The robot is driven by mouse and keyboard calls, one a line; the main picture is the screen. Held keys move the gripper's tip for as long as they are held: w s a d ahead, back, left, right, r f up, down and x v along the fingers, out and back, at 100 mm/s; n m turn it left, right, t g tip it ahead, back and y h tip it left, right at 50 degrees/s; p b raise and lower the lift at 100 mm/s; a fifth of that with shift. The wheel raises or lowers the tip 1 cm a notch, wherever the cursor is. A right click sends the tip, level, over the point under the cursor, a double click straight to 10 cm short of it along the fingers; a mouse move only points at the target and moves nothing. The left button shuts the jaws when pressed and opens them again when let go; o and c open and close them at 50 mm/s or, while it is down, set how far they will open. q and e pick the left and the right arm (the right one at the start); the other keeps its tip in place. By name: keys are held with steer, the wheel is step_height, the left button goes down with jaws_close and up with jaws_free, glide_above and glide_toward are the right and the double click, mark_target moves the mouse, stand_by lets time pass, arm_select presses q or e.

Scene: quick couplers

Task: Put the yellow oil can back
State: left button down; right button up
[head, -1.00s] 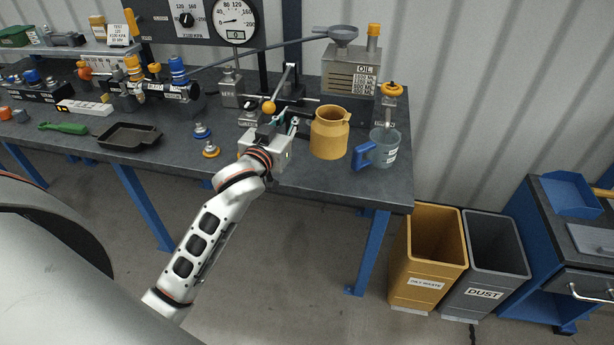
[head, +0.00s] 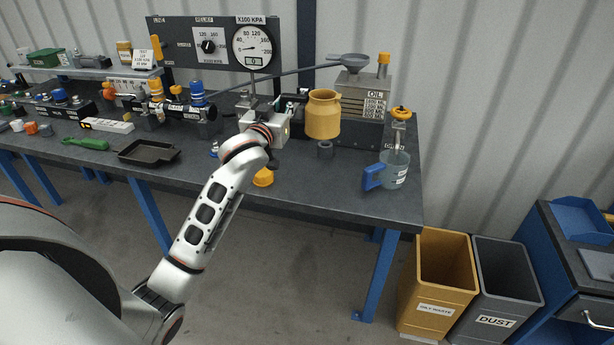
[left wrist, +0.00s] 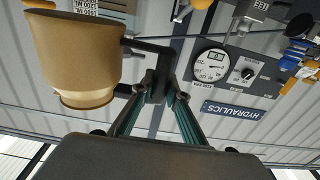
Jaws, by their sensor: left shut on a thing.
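The yellow oil can (head: 323,115) hangs upright in front of the grey oil tank, apparently above the bench top. My left gripper (head: 298,104) is at its left side, shut on its dark handle. In the left wrist view the can (left wrist: 80,55) fills the upper left, upside down in the picture. The gripper's fingertips (left wrist: 160,85) close on the dark handle bar (left wrist: 148,46) there. The can's far side and part of the grip are hidden in the head view. My right gripper is in neither view.
The oil tank (head: 362,100) with a funnel stands behind the can. A clear jug (head: 397,168) with a blue handle is to the right. An orange cap (head: 263,177) lies near the bench's front edge.

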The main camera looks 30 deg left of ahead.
arm_select(q)
step_height(320, 180, down, 18)
steer(key=b, duration=0.3)
steer(key=shift+b, duration=0.4)
steer(key=shift+f, duration=0.15)
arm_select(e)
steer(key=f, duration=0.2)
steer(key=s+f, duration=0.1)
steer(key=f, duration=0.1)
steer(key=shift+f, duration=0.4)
arm_select(q)
steer(key=c, duration=2)
jaws_free()
steer(key=shift+f, duration=0.15)
steer(key=shift+f+b, duration=0.25)
steer(key=shift+b, duration=0.1)
steer(key=v, duration=0.8)
steer(key=shift+a+r, duration=0.1)
steer(key=shift+a, duration=0.3)
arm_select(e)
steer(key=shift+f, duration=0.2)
